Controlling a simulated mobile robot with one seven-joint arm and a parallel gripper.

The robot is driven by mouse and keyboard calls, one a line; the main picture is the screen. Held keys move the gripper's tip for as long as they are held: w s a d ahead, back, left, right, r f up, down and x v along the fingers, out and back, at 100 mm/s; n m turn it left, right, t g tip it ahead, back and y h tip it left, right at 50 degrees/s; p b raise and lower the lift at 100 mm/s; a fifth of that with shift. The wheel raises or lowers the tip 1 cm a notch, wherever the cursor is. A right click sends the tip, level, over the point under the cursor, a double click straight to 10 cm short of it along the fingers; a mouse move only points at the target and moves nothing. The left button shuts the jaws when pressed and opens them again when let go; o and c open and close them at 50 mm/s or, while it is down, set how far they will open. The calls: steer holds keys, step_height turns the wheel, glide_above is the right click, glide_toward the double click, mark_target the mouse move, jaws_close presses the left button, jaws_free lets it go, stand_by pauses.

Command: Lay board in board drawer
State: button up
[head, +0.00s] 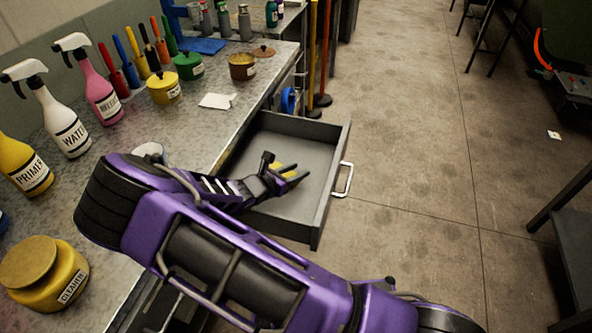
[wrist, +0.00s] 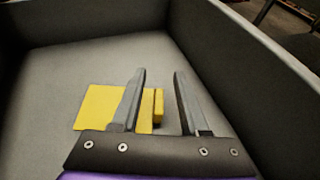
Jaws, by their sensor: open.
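The open grey drawer (head: 318,205) sticks out from the workbench, with a white handle on its front. In the wrist view its wall (wrist: 245,45) rises around the floor. A yellow board (wrist: 100,106) lies on the drawer floor. In the head view the board (head: 289,173) is mostly hidden behind my gripper (head: 290,172). My gripper is inside the drawer above the floor. In the wrist view my gripper (wrist: 160,85) has its fingers apart. The left finger overlaps the board in the picture; the gap between the fingers shows the board's right end and bare floor.
The workbench (head: 125,135) holds spray bottles, lidded pots, upright coloured tools and a white cloth (head: 217,101). A yellow cleaner jar (head: 45,270) stands at the lower left. A dark table (head: 570,230) is at the right.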

steer(key=v, duration=1.2)
steer(key=shift+w+r, duration=0.1)
steer(key=shift+r, duration=0.05)
